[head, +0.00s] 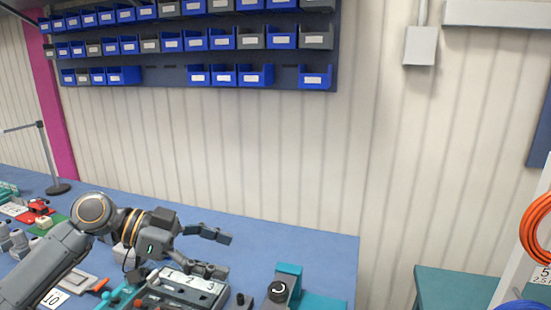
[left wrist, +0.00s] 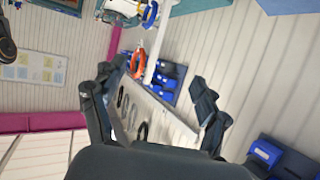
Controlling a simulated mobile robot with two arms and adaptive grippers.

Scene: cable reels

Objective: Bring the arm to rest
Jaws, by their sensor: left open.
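My left arm (head: 45,265) comes in from the left above the blue bench. My left gripper (head: 222,253) is open with nothing between its fingers, above and beside a box marked 1, 2, 3 (head: 189,281). In the left wrist view my left gripper (left wrist: 155,88) also stands open, its two dark fingers spread apart and empty. I cannot tell from the head view whether the lower finger touches the box. My right gripper is not in view.
The blue bench top (head: 300,237) is bare toward the wall. A teal fixture (head: 288,275) and a black knob (head: 277,291) stand right of the gripper. Blue bins (head: 255,75) hang above. An orange cable coil (head: 538,228) is at far right.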

